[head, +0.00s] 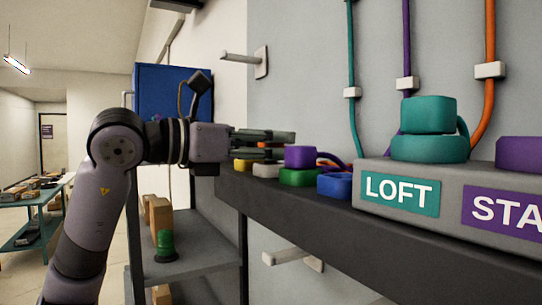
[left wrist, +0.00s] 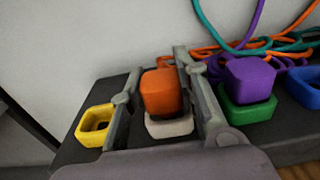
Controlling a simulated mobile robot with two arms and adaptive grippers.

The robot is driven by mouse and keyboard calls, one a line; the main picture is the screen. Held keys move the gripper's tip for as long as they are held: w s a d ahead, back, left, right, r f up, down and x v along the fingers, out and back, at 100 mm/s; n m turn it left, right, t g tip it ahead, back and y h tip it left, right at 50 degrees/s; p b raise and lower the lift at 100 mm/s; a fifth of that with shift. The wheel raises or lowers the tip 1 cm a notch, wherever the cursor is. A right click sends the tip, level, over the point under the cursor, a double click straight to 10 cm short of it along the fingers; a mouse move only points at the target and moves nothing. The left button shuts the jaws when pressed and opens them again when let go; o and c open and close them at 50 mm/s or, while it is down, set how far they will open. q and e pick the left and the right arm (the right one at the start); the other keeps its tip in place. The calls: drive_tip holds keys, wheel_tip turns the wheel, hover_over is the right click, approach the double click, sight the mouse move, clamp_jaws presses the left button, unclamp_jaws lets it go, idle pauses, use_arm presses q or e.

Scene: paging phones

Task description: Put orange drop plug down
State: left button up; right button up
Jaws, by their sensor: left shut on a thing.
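The orange plug (left wrist: 161,90) is between the two fingers of my left gripper (left wrist: 157,72) in the left wrist view, which is shut on it. The plug is over the white socket (left wrist: 169,126); I cannot tell whether it touches or sits in it. In the head view my left gripper (head: 287,145) is at the far-left end of the shelf, above the white socket (head: 267,171), and its fingers hide the plug. My right gripper is not in view.
A yellow socket (left wrist: 94,126) is left of the white one, open and empty. A purple plug (left wrist: 250,80) stands on the green socket (left wrist: 248,111) to the right, near the blue one (head: 335,186). Coloured cords lie behind. A LOFT-labelled base (head: 450,205) holds a teal plug.

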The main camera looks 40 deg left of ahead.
use_arm(q)
drive_tip(key=shift+r, duration=0.1)
drive_tip(key=shift+d+f, duration=0.1)
drive_tip(key=shift+f, duration=0.25)
drive_tip(key=o, duration=1.2)
drive_tip(key=shift+c, duration=0.2)
drive_tip(key=shift+r, duration=0.15)
